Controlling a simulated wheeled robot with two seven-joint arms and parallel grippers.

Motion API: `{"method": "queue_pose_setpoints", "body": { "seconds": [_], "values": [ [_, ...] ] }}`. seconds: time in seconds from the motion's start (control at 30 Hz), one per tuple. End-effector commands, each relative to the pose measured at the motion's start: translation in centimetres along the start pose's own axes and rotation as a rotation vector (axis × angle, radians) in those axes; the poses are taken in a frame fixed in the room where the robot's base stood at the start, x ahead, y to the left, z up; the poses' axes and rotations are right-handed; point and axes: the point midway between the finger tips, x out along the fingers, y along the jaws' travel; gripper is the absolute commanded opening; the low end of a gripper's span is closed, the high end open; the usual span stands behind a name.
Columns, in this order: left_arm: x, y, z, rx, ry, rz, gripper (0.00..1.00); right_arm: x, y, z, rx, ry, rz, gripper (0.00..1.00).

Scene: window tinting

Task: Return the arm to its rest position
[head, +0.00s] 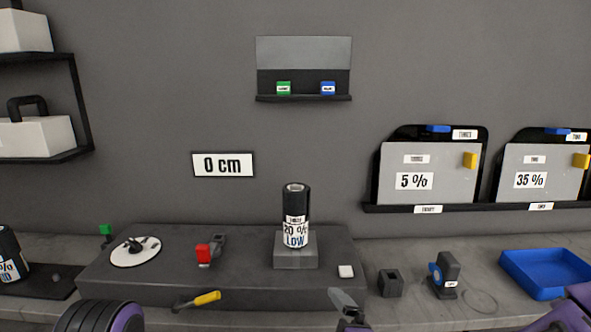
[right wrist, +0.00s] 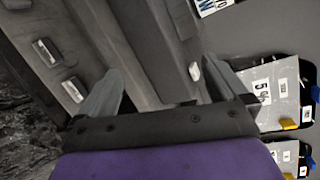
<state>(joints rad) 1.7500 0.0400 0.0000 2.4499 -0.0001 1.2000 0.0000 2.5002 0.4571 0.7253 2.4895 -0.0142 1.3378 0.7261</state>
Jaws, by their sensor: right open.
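My right gripper (right wrist: 162,65) is open in the right wrist view, its two grey fingers spread with nothing held between them. In the head view a grey finger of my right gripper (head: 345,303) shows at the bottom middle, in front of the dark raised bench, with the rest cut off by the frame edge. My right arm (head: 572,312) shows purple at the lower right corner. A purple and black link of my left arm (head: 98,316) shows at the bottom left; its gripper is out of view.
A black 20 % LOW can (head: 296,215) stands upright on a grey block (head: 296,256). Near the right arm are a blue tray (head: 520,285), a blue-and-black tool (head: 445,272) and a dark holder (head: 390,283). A yellow-handled tool (head: 206,298) lies at the bench front.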

Motion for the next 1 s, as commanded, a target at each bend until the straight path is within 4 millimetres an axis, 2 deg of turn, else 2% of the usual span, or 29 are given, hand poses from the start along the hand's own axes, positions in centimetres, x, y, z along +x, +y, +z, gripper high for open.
{"method": "queue_pose_setpoints", "body": {
  "seconds": [0.03, 0.13, 0.23, 0.3, 0.37, 0.4, 0.5, 0.6, 0.7, 1.0],
  "values": [
    [0.0, 0.0, 0.0, 0.000, 0.000, 0.000, 0.43, 0.5, 2.9, -2.3, -0.125, 0.045, 0.070, 1.00],
    [0.0, 0.0, 0.0, 0.000, 0.000, 0.000, 0.43, 0.5, 9.7, -7.9, -0.427, 0.119, 0.254, 1.00],
    [0.0, 0.0, 0.0, 0.000, 0.000, 0.000, 0.43, -1.4, 16.5, -13.9, -0.701, 0.154, 0.468, 1.00],
    [0.0, 0.0, 0.0, 0.000, 0.000, 0.000, 0.43, -3.8, 20.8, -18.1, -0.865, 0.160, 0.623, 1.00],
    [0.0, 0.0, 0.0, 0.000, 0.000, 0.000, 0.43, -6.4, 24.1, -21.6, -0.982, 0.156, 0.757, 1.00],
    [0.0, 0.0, 0.0, 0.000, 0.000, 0.000, 0.43, -8.4, 26.0, -23.7, -1.044, 0.154, 0.841, 1.00],
    [0.0, 0.0, 0.0, 0.000, 0.000, 0.000, 0.43, -13.3, 29.5, -28.0, -1.130, 0.157, 1.016, 1.00],
    [0.0, 0.0, 0.0, 0.000, 0.000, 0.000, 0.43, -17.1, 31.6, -30.4, -1.178, 0.148, 1.133, 1.00],
    [0.0, 0.0, 0.0, 0.000, 0.000, 0.000, 0.43, -19.0, 33.1, -30.5, -1.185, 0.120, 1.186, 1.00],
    [0.0, 0.0, 0.0, 0.000, 0.000, 0.000, 0.43, -19.2, 33.4, -30.4, -1.178, 0.117, 1.193, 1.00]
  ]
}}
